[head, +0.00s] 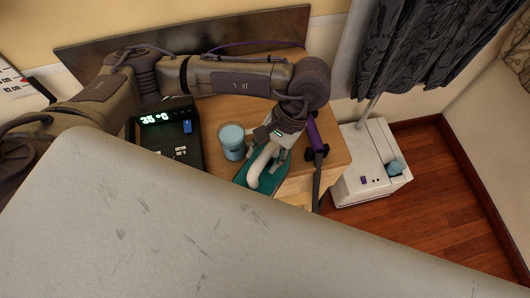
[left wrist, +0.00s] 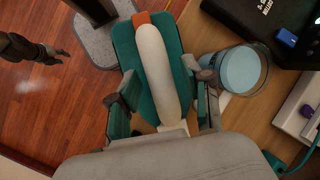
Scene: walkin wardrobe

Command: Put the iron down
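The teal iron (head: 267,182) with a white handle is at the right end of the wooden tabletop, its lower part cut off by a pale surface in front. In the left wrist view, the iron (left wrist: 136,62) shows its white handle (left wrist: 156,75) lengthwise between my left gripper's fingers (left wrist: 164,97). Teal shows between the handle and the fingers, so the gripper looks open around it. My left gripper (head: 268,148) points down at the iron in the head view. I cannot tell whether the iron's sole touches the wood. My right gripper (left wrist: 45,52) seems to show small and dark over the floor.
A light blue cup (head: 232,142) stands close beside the iron; a black box with a lit display (head: 168,140) is farther left. A purple and dark stick-like thing (head: 316,145) is at the table's right edge. A large pale surface (head: 150,220) fills the foreground.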

